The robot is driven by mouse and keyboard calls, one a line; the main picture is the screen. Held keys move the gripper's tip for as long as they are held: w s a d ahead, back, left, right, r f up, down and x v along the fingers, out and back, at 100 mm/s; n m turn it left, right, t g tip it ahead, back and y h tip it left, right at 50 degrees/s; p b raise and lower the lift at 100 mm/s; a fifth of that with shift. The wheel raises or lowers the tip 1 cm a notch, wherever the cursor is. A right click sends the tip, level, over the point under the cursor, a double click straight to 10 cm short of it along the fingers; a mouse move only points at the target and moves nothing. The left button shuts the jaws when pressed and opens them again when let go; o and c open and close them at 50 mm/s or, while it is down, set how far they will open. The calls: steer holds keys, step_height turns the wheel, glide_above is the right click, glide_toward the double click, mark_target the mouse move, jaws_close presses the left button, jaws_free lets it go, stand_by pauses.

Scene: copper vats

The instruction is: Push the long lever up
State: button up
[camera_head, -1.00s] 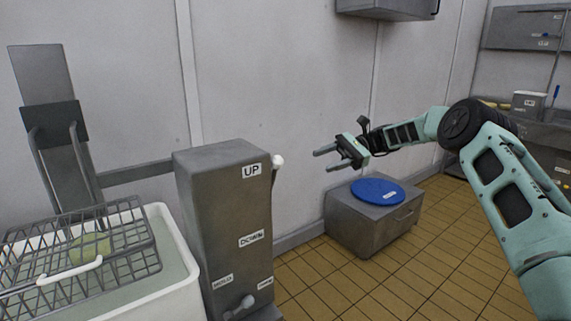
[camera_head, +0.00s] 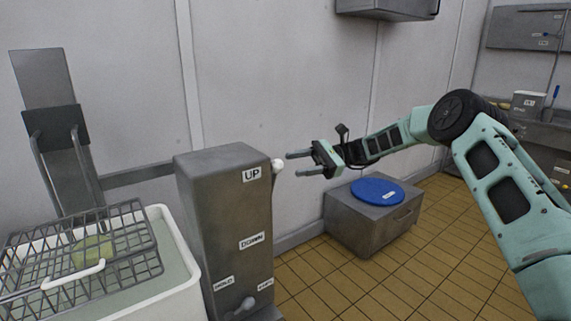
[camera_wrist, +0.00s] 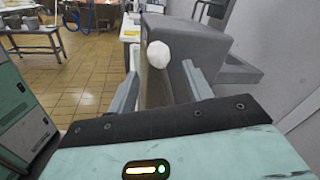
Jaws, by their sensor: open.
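A grey metal column (camera_head: 215,200) carries UP and DOWN labels on its front. A lever with a white knob (camera_head: 278,165) is at its upper right edge, about level with the UP label; most of its shaft is hidden. My gripper (camera_head: 291,164) is open and empty, just right of the knob, fingers pointing left towards it. In the wrist view the white knob (camera_wrist: 158,54) shows ahead, in line with the gap between my open fingers (camera_wrist: 159,72). I cannot tell whether they touch it.
A short lever (camera_head: 245,305) sits low on the column. A white vat (camera_head: 180,260) with a wire basket (camera_head: 130,240) stands left. A low grey box (camera_head: 365,228) with a blue disc (camera_head: 377,191) stands on the tiled floor. The wall is close behind.

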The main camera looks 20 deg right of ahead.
steer(key=shift+s+a, duration=0.2)
steer(key=shift+a, duration=2.05)
jaws_close()
steer(key=shift+w+a+r+m+p, duration=0.2)
steer(key=shift+w+m+p, duration=0.15)
steer(key=shift+w+p, duration=0.25)
steer(key=shift+w+a+r+m+p, duration=0.1)
steer(key=shift+w+r+m+p, duration=0.05)
steer(key=shift+w+m+p, duration=0.4)
steer(key=shift+w+a+r+m+p, duration=0.2)
steer(key=shift+w+p, duration=0.25)
steer(key=shift+p, duration=0.25)
jaws_free()
